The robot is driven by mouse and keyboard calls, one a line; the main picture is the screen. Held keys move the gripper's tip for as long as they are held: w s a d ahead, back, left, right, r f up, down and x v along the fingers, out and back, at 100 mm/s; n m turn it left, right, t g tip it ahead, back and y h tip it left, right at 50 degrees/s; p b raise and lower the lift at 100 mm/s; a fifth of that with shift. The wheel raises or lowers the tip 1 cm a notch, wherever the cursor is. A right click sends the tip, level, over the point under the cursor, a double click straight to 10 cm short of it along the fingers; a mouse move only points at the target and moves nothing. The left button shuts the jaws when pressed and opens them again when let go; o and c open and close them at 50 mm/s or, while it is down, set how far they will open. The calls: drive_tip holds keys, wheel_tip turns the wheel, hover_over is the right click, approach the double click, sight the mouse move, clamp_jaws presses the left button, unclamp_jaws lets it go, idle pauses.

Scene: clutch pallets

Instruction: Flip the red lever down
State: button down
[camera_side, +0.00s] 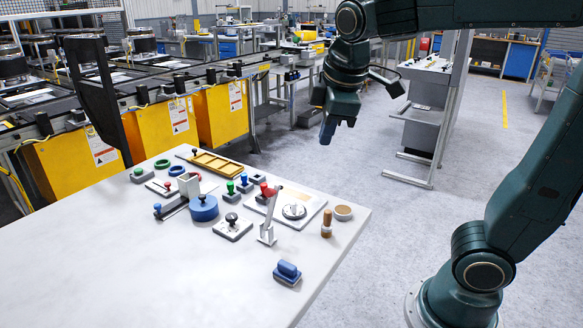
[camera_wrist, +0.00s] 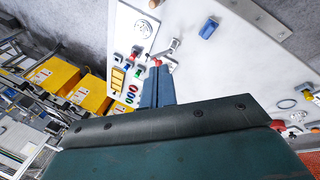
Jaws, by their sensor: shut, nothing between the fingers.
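The red lever (camera_side: 273,205) stands on the white table in the side view. Its pale arm rises from a small grey bracket to a red end, so it is up. In the wrist view the lever's red end (camera_wrist: 158,62) shows just beyond the fingertips, with its grey bracket to the upper right. My gripper (camera_side: 327,138) is shut and empty, high above and to the right of the lever in the side view, clear of it. In the wrist view the blue-grey fingers of my gripper (camera_wrist: 157,72) are together and partly cover the table near the lever.
A white plate with a round dial (camera_side: 294,211) lies behind the lever. A blue block (camera_side: 288,272) is in front, a wooden peg (camera_side: 326,224) to the right. A black-knobbed block (camera_side: 232,227), blue cylinder (camera_side: 203,208) and yellow tray (camera_side: 216,164) lie left. The table's front left is clear.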

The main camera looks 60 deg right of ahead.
drive_tip(key=w+a+f+n+g+h, duration=0.1)
drive_tip(key=w+a+f+n, duration=0.1)
drive_tip(key=w+a+n, duration=0.2)
drive_tip(key=w+a+f+n+g+h, duration=0.1)
drive_tip(key=w+a+n, duration=0.4)
drive_tip(key=w, duration=0.5)
drive_tip(key=shift+w+f+n+g, duration=0.15)
drive_tip(key=shift+f+n+g, duration=0.7)
drive_tip(key=shift+f, duration=0.4)
drive_tip(key=shift+f, duration=0.15)
drive_tip(key=d+r+x, duration=0.1)
drive_tip(key=d+x, duration=0.1)
drive_tip(key=x, duration=1)
drive_tip(key=shift+d+f, duration=0.25)
drive_tip(key=shift+d, duration=0.2)
drive_tip(key=shift+w+d, duration=0.1)
drive_tip(key=shift+d, duration=0.15)
